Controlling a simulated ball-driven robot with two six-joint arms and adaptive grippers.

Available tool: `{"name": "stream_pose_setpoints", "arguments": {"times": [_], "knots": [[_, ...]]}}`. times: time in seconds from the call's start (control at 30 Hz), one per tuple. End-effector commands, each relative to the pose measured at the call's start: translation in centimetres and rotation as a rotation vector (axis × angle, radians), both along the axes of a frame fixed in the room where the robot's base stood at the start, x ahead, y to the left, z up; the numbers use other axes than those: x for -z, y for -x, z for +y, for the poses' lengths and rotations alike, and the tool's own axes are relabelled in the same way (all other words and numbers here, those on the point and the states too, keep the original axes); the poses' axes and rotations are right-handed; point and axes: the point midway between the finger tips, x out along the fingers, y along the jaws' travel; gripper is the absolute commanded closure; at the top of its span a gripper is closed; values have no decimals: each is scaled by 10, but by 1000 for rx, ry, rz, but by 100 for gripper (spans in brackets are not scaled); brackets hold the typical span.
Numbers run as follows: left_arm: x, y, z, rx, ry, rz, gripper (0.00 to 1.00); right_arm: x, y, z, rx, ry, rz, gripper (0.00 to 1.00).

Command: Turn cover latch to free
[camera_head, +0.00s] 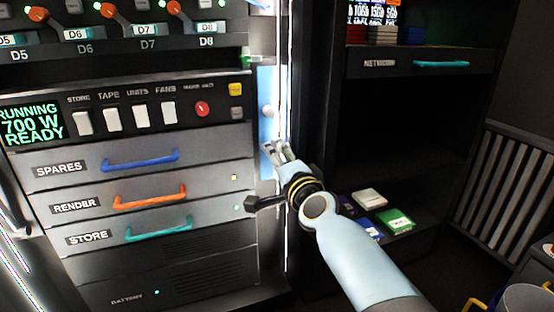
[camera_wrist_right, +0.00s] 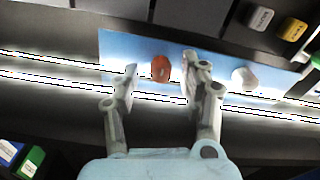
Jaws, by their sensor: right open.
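A blue strip panel (camera_head: 266,93) runs upright along the right edge of the rack; it also shows in the right wrist view (camera_wrist_right: 215,72). It bears a red-orange knob (camera_wrist_right: 160,68) and a pale round knob (camera_wrist_right: 244,78). The pale knob also shows in the head view (camera_head: 267,111). No label on them is legible, so I cannot tell which is the cover latch. My right gripper (camera_head: 275,148) is at the lower part of the panel. In the wrist view its open fingers (camera_wrist_right: 159,66) stand either side of the red-orange knob. I cannot tell whether they touch it. My left gripper is out of view.
The rack has a blue drawer handle (camera_head: 140,161), an orange one (camera_head: 149,197) and a teal one (camera_head: 158,229). A red button (camera_head: 202,109) and white switches are above. A dark shelf (camera_head: 420,150) stands to the right, with several coloured boxes low down.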

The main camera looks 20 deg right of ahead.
Motion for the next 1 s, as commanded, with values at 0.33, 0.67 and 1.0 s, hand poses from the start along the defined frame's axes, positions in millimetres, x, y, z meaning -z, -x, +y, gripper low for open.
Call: {"name": "stream_pose_setpoints", "arguments": {"times": [0.33,0.67,1.0], "knots": [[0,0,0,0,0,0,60,1,39,-2,2,-3,3,56],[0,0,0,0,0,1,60,0,103,-4,0,-3,1,56],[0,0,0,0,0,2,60,0,120,-4,0,-1,1,56]]}}
